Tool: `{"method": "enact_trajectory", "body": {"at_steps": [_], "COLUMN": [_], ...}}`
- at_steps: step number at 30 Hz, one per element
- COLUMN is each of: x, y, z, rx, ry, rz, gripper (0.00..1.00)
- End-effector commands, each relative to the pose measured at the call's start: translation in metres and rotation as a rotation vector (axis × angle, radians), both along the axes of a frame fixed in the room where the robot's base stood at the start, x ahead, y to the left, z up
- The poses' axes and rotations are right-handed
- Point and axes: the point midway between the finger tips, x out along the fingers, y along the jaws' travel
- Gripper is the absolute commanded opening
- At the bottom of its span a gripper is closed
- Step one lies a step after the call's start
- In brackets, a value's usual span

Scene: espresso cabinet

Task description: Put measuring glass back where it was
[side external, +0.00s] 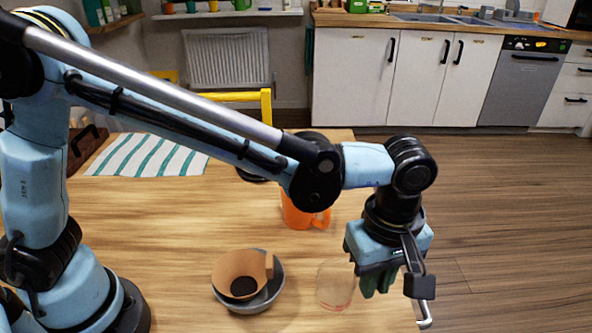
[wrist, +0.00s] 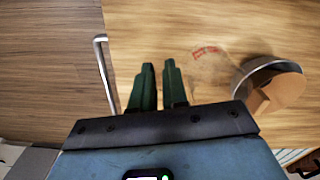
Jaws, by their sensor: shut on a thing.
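The measuring glass (side external: 336,286) is clear and faint, with a reddish mark low on its side. In the side view it is upright just left of my gripper's fingers, at the table's front right part. My gripper (side external: 376,286) points down and its green fingers are close together, shut on the glass's near side; the gripped part itself is hard to make out. In the wrist view the glass (wrist: 209,66) shows faintly right of the fingertips (wrist: 159,68), with red print. I cannot tell whether its base touches the table.
A grey bowl (side external: 276,292) with a brown paper filter (side external: 236,268) holding dark grounds stands left of the glass. An orange mug (side external: 305,214) stands behind. A striped cloth (side external: 146,156) lies at the back left. The table's right edge is close to my gripper.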

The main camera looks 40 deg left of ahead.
Motion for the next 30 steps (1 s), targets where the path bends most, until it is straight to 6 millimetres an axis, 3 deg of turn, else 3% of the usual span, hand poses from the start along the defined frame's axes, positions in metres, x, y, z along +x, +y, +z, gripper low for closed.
{"method": "enact_trajectory", "body": {"at_steps": [3, 9, 21, 30], "x": [0.022, 0.040, 0.042, 0.042], "y": [0.009, 0.016, 0.017, 0.017], "z": [-0.014, -0.026, -0.066, -0.068], "rx": [0.000, 0.000, 0.000, 0.000], "ry": [0.000, 0.000, 0.000, 0.000], "rz": [0.004, 0.001, 0.000, 0.000], "gripper": [0.00, 0.00, 0.00, 0.00]}}
